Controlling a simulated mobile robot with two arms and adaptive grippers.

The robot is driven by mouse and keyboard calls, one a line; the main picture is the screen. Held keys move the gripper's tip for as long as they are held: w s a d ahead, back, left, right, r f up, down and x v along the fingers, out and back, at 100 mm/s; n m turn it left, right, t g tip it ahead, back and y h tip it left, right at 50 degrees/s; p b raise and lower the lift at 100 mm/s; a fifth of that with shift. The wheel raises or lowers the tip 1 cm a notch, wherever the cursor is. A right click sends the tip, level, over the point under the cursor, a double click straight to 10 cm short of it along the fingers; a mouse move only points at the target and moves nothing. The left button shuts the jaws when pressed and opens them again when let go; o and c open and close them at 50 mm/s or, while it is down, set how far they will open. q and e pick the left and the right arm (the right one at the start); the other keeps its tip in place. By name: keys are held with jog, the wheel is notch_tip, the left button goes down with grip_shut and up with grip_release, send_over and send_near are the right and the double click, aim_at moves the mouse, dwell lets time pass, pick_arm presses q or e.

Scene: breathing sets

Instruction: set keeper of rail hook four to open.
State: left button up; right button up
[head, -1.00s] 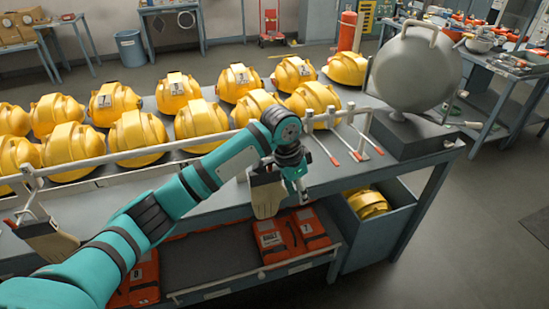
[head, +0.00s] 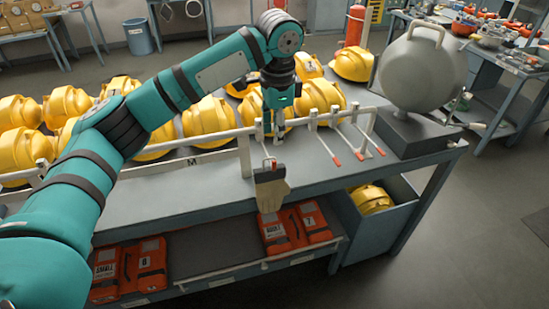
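One hook with a red tip carries a tan glove with a dark cuff (head: 272,193). To its right are several bare hooks with red-orange tips, one of them here (head: 328,151). I cannot read hook numbers or tell a keeper's position. My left gripper (head: 274,135) points down at the rail, just above the gloved hook. Its fingertips are small, and I cannot tell whether they are apart or touch anything. My arm hides the rail's left part. My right gripper is out of view.
Yellow helmets (head: 207,116) stand in rows behind the rail. A large grey round object with a handle (head: 424,70) stands on a dark base at the bench's right end. Orange packs (head: 295,228) lie on the lower shelf. Floor at the right is clear.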

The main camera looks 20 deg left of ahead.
aim_at(274, 161)
pick_arm(q)
jog(key=f+p, duration=0.1)
jog(key=f, duration=0.2)
jog(key=f+p, duration=0.1)
jog(key=f, duration=0.3)
jog(key=f+p, duration=0.1)
jog(key=f, duration=0.3)
jog(key=shift+w+a, duration=0.3)
grip_shut()
